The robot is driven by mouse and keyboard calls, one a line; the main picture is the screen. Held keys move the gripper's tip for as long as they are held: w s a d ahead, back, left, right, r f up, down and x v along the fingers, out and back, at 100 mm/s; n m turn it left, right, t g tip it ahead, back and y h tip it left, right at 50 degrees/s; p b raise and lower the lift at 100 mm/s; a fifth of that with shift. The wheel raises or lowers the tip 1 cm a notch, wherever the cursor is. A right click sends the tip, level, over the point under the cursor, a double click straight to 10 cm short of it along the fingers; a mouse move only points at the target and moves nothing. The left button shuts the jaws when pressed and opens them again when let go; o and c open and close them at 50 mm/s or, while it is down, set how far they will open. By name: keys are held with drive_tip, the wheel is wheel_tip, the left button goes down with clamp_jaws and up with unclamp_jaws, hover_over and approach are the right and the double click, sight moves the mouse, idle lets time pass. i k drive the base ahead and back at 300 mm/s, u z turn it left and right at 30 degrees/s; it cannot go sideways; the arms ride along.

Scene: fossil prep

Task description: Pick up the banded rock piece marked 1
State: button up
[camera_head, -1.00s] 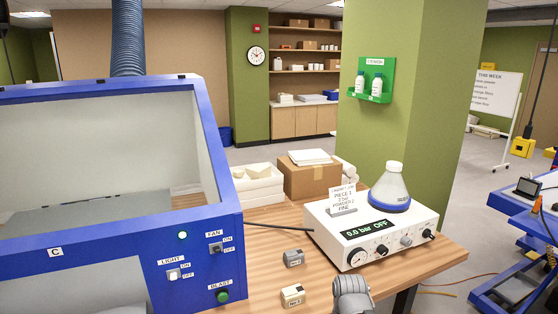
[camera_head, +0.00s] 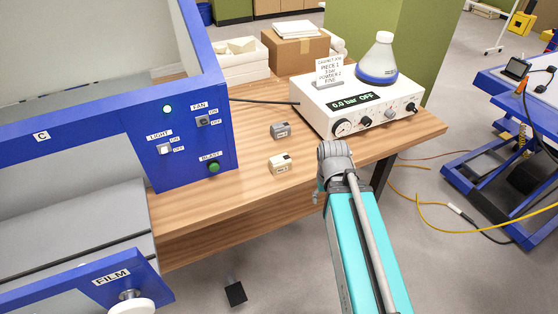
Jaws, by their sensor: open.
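No banded rock piece can be made out in this view. Two small labelled blocks lie on the wooden bench: a grey one (camera_head: 281,131) and, nearer to me, a cream one (camera_head: 281,163). Their labels are too small to read surely, and no bands show on them. A small card (camera_head: 329,72) on the white control box names piece 1. My teal arm reaches up from the bottom edge, its grey joint near the bench's front edge. The fingers of my gripper do not show.
The blue cabinet (camera_head: 190,100) stands at left, with a FILM panel (camera_head: 112,276) in front. The white control box (camera_head: 353,112) reads OFF and carries a flask (camera_head: 379,62). A cardboard box (camera_head: 300,51) and white trays (camera_head: 240,60) stand behind. The bench's front strip (camera_head: 215,190) is clear.

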sight(280, 163)
drive_tip(key=z, duration=0.8)
drive_tip(key=k, duration=0.55)
drive_tip(key=u, duration=0.95)
